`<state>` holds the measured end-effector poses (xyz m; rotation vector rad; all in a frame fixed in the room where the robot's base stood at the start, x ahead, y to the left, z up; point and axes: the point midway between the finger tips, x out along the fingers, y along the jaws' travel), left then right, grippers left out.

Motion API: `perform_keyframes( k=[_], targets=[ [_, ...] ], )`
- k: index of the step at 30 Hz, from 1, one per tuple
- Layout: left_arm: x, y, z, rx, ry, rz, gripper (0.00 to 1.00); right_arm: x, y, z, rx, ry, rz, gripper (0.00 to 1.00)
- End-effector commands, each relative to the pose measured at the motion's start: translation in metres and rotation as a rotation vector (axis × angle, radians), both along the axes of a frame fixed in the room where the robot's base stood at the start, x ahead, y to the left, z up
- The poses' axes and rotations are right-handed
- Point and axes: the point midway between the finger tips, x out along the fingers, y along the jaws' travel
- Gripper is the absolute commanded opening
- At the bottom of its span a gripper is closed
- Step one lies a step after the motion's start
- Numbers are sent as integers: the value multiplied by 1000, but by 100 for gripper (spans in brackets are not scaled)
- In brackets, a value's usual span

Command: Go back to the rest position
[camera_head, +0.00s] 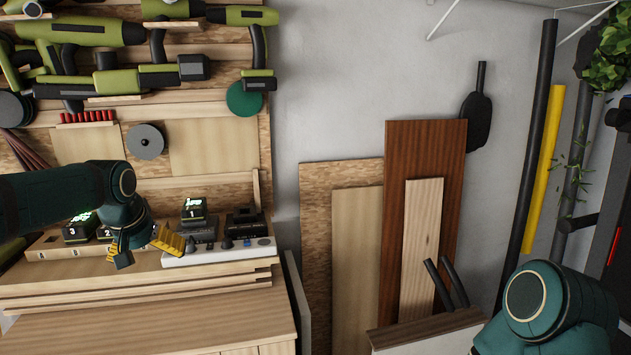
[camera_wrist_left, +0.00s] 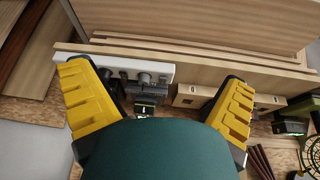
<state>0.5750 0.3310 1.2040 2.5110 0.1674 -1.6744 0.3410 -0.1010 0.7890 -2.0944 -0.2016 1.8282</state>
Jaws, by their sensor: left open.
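My left gripper (camera_head: 150,248) is in front of the wooden shelf at the left of the head view. Its two yellow fingers stand wide apart in the left wrist view (camera_wrist_left: 160,85), with nothing between them held. Beyond them lie the white strip (camera_wrist_left: 125,65), a dark charger (camera_wrist_left: 150,88) and the wooden block (camera_wrist_left: 187,97). My right arm (camera_head: 545,305) shows at the lower right of the head view; its gripper is out of the picture.
A battery marked 1 (camera_head: 194,210) sits on a charger behind the white strip (camera_head: 225,252). A battery marked 3 (camera_head: 78,230) stands on the wooden block at left. Green tools (camera_head: 85,30) hang above. Boards (camera_head: 425,150) lean on the wall. The bench top (camera_head: 160,325) is clear.

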Motion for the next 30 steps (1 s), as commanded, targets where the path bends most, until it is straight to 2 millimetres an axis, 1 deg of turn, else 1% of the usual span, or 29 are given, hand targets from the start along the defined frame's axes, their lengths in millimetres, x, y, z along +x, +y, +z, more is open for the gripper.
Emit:
perform_keyframes(
  k=[1, 2, 3, 5, 6, 8, 9, 11, 12, 14, 15, 17, 18, 20, 21, 24, 27, 30],
  targets=[
    [5, -15, -31, -20, 19, -28, 100, 1, 0, -1, 0, -2, -1, 0],
    [8, -23, -48, -32, 24, -43, 100, 1, 0, -1, 0, -2, -1, 0],
    [10, -35, -71, -50, 31, -62, 100, 2, 0, -1, 0, -3, -1, 0],
    [10, -54, -106, -78, 42, -88, 100, 2, 0, -1, 0, -3, -1, 0],
    [8, -67, -130, -101, 50, -103, 100, 2, 0, -1, 0, -3, -1, 0],
    [2, -86, -166, -132, 63, -123, 100, 1, 0, -1, 0, -2, -1, 0],
    [-5, -99, -190, -155, 74, -133, 100, 1, 0, -1, 0, -2, -1, 0],
    [-17, -119, -225, -188, 87, -146, 100, 1, 0, -1, 0, -1, 0, 0],
    [-27, -131, -247, -209, 98, -152, 100, 1, 0, -1, 0, -1, 0, 0],
    [-46, -150, -280, -243, 115, -156, 100, 1, 0, -1, 0, -2, -1, 0],
    [-61, -161, -301, -263, 126, -154, 100, 1, 0, -1, 0, -2, -1, 0],
    [-86, -178, -329, -291, 144, -150, 100, 1, 0, -1, 0, -2, -1, 0],
    [-104, -188, -346, -307, 155, -145, 100, 1, 0, -1, 0, -2, -1, 0],
    [-132, -201, -368, -328, 174, -134, 100, 1, 0, -1, 0, -2, -1, 0],
    [-150, -208, -380, -338, 185, -126, 100, 1, 0, -1, 0, -2, -1, 0],
    [-190, -221, -401, -352, 207, -106, 100, 1, 0, -1, 0, -2, -1, 0],
    [-218, -227, -411, -358, 221, -91, 100, 1, 0, -1, 0, -2, -1, 0],
    [-231, -230, -415, -357, 227, -83, 100, 1, 0, -1, 0, -2, -1, 0]
  ],
)
